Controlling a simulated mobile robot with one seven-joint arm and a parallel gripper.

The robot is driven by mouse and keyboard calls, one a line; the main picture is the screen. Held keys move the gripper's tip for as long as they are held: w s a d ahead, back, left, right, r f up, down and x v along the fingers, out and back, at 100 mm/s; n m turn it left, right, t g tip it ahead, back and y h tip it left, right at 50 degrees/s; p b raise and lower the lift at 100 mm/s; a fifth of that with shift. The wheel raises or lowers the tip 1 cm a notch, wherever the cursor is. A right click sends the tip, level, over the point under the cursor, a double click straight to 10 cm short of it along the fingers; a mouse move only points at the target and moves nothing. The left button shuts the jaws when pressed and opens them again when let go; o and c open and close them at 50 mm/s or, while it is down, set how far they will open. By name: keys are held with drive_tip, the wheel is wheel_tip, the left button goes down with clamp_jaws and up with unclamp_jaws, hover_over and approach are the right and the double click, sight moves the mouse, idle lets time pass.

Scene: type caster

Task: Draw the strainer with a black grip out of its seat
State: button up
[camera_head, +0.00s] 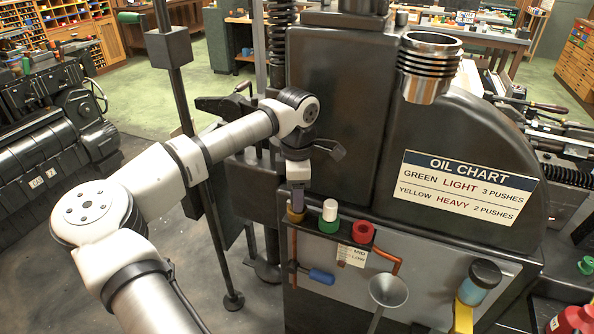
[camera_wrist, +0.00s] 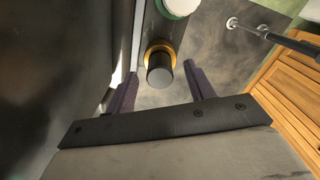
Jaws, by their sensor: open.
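The strainer with a black grip (camera_wrist: 160,76) shows in the wrist view as a black round grip above a brass-coloured collar. In the head view the brass collar (camera_head: 296,216) sits at the left end of a row of seats on the machine's front ledge; the grip there is mostly hidden by my fingers. My gripper (camera_head: 297,203) points down directly over it. In the wrist view my gripper (camera_wrist: 160,72) is open, with one finger on either side of the grip. I see no finger closed on it.
A white grip in a green seat (camera_head: 328,218) stands just right, then a red one (camera_head: 362,236). The large dark machine body (camera_head: 340,120) rises close behind. A funnel (camera_head: 388,292) and a black-capped container (camera_head: 480,280) are farther right. Open floor lies left.

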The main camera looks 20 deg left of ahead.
drive_tip(key=shift+f, duration=0.6)
clamp_jaws()
